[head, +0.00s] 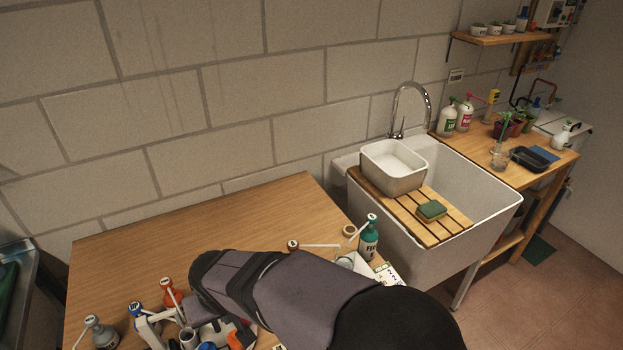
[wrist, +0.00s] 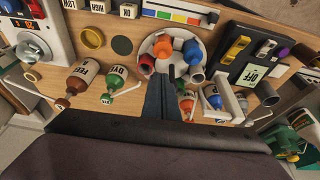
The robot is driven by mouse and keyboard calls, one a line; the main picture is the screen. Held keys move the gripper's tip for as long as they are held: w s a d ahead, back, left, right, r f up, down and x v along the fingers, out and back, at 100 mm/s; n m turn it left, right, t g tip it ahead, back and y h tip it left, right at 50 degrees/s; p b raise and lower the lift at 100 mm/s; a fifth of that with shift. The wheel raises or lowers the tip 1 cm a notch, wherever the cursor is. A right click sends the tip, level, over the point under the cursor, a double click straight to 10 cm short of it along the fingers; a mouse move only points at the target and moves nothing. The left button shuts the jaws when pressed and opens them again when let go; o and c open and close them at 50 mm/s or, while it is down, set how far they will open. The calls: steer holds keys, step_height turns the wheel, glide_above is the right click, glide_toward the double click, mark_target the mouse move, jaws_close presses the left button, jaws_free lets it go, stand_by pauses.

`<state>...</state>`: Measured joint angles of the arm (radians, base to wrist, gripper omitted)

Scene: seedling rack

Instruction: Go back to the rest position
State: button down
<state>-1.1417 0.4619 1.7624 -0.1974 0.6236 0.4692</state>
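My gripper (wrist: 171,82) shows in the wrist view as two dark fingers side by side, pressed together with nothing seen between them. The fingers point at the wooden table (wrist: 135,78), in front of a white round dish (wrist: 150,45) holding red, orange, blue and grey cups. I cannot tell whether the fingertips touch anything. In the head view my dark sleeved arm reaches from the bottom edge over the table (head: 200,230). My fingers cannot be made out there, and the arm hides part of the table.
Bottles stand close to the fingers, including a brown one (wrist: 82,80) and a green one (wrist: 113,82). A scale marked OFF (wrist: 258,70) is at the right. In the head view a teal bottle (head: 368,241) stands near the sink (head: 483,214). The table's back left is clear.

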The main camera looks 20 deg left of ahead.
steer(key=s+d+f+n+g+h, duration=0.1)
steer(key=s+d+f+n+h, duration=0.2)
steer(key=d, duration=0.4)
steer(key=s+d+f+g, duration=0.2)
steer(key=s+d+f, duration=0.2)
steer(key=d, duration=0.4)
steer(key=w+d+r+m, duration=0.2)
steer(key=d+m, duration=0.2)
steer(key=d, duration=0.5)
steer(key=w+d+r+m, duration=0.1)
steer(key=d+m, duration=0.3)
steer(key=d, duration=0.6)
steer(key=w+d+r+m, duration=0.2)
steer(key=d+m, duration=0.2)
steer(key=d, duration=0.6)
steer(key=shift+w+d+r, duration=0.2)
steer(key=shift+w+r, duration=0.1)
steer(key=shift+r, duration=0.05)
